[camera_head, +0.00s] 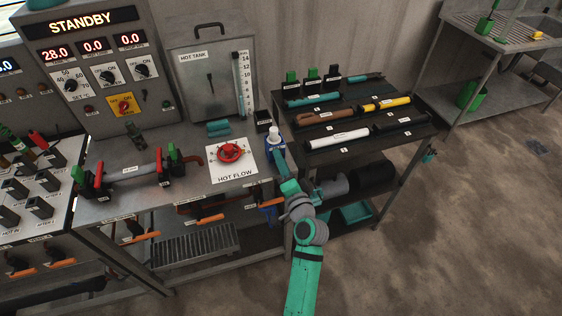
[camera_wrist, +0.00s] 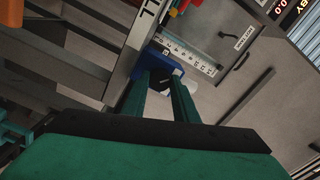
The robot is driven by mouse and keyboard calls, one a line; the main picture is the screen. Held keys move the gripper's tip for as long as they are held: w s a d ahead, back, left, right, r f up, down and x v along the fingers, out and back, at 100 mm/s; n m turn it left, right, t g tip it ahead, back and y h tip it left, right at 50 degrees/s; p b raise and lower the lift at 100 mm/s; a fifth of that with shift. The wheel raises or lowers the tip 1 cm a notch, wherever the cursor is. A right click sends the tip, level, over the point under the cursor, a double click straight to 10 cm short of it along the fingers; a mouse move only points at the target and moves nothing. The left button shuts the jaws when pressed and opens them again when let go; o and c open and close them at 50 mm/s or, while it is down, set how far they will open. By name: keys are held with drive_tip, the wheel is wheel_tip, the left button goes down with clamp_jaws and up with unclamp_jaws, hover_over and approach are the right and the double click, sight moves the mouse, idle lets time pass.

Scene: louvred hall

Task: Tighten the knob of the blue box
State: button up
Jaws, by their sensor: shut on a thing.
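In the wrist view a blue box (camera_wrist: 168,63) shows just beyond my fingertips, next to the table edge and in front of a printed scale. A dark part (camera_wrist: 160,79), seemingly its knob, sits between the teal fingers of my gripper (camera_wrist: 163,84). The fingers are shut on it, and they and the box hide much of its shape. In the head view my gripper (camera_head: 281,165) is at the right end of the steel bench, close to a white bottle. There the arm largely covers the box, and I cannot make out the knob.
The steel bench (camera_head: 196,185) bears a red valve wheel (camera_head: 230,152), a hot tank (camera_head: 205,75) and the white bottle (camera_head: 273,138). A dark tool table (camera_head: 400,145) with labelled handles stands just right of my arm.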

drive_tip(key=m, duration=0.4)
drive_tip(key=shift+d+m, duration=0.1)
drive_tip(key=shift+m, duration=0.2)
drive_tip(key=m, duration=0.4)
drive_tip(key=shift+m, duration=0.4)
drive_tip(key=shift+f, duration=0.1)
drive_tip(key=o, duration=0.8)
drive_tip(key=v, duration=1.1)
